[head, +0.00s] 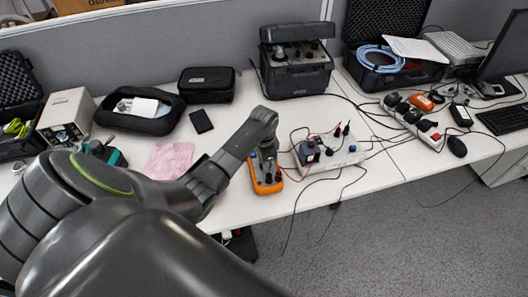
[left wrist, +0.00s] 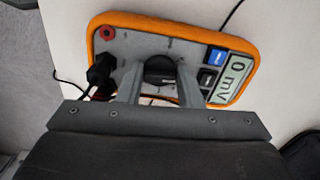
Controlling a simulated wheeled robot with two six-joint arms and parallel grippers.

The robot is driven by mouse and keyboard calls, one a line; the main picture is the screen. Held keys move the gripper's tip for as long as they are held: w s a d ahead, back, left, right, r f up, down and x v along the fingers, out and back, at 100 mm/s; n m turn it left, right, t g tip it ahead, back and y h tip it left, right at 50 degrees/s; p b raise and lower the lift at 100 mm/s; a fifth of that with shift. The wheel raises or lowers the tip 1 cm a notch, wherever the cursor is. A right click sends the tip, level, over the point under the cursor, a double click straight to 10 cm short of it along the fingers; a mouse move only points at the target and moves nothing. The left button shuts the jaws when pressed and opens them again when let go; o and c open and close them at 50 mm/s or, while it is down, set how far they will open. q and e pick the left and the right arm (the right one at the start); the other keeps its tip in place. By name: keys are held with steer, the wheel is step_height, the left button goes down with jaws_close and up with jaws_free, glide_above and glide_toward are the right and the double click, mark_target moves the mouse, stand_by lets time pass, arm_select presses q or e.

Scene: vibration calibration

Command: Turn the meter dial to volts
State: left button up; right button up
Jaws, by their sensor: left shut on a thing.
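The meter (head: 265,184) has an orange case and lies on the white table near its front edge. In the left wrist view the meter (left wrist: 113,21) shows a grey face, black plugs on the left and a display (left wrist: 233,77) reading "0 mV". Its black round dial (left wrist: 160,69) is in the middle of the face. My left gripper (head: 266,150) is above the meter, and in the left wrist view its two fingers (left wrist: 160,76) are shut on the dial, one on each side. The fingers hide part of the dial, so its pointer cannot be read. My right gripper is not in view.
A white box (head: 345,153) with leads and plugs stands just right of the meter. A pink cloth (head: 169,160) lies to the left. A black case (head: 296,75) stands behind. Cables hang over the table's front edge.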

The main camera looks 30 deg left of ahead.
arm_select(q)
steer(key=n+p, duration=0.3)
steer(key=shift+r, duration=0.25)
steer(key=shift+f+n+p, duration=0.15)
steer(key=shift+n+p, duration=1.25)
steer(key=shift+n, duration=0.4)
steer(key=o, duration=1)
steer(key=shift+f, duration=0.1)
steer(key=shift+c, duration=0.2)
